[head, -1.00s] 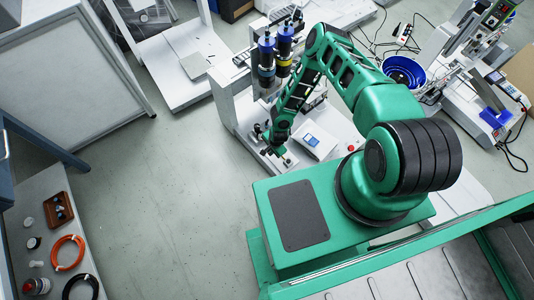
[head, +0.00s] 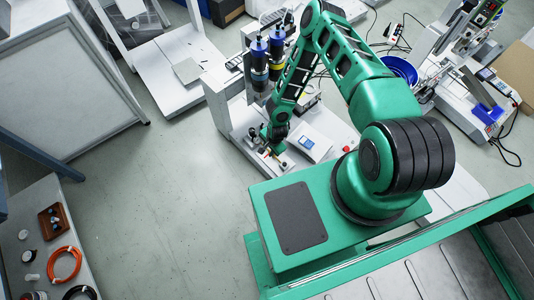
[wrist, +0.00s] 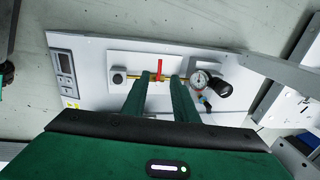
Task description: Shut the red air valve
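The red air valve handle (wrist: 159,68) shows in the wrist view, on a brass pipe (wrist: 146,77) fixed to a pale panel. The handle stands across the pipe in that picture. My gripper (wrist: 157,80) is open, its two green fingers reaching toward the pipe on either side of the handle. The handle lies between the fingertips, with a gap to each; whether the tips reach its depth I cannot tell. In the head view my gripper (head: 269,149) is low at the front of the white machine, and the valve is mostly hidden there.
A pressure gauge (wrist: 199,79) and a black regulator knob (wrist: 219,90) sit right of the valve. A display unit (wrist: 65,70) is at the left of the panel. Two screwdriver spindles (head: 267,55) rise behind my arm. Open floor (head: 170,185) lies to the left.

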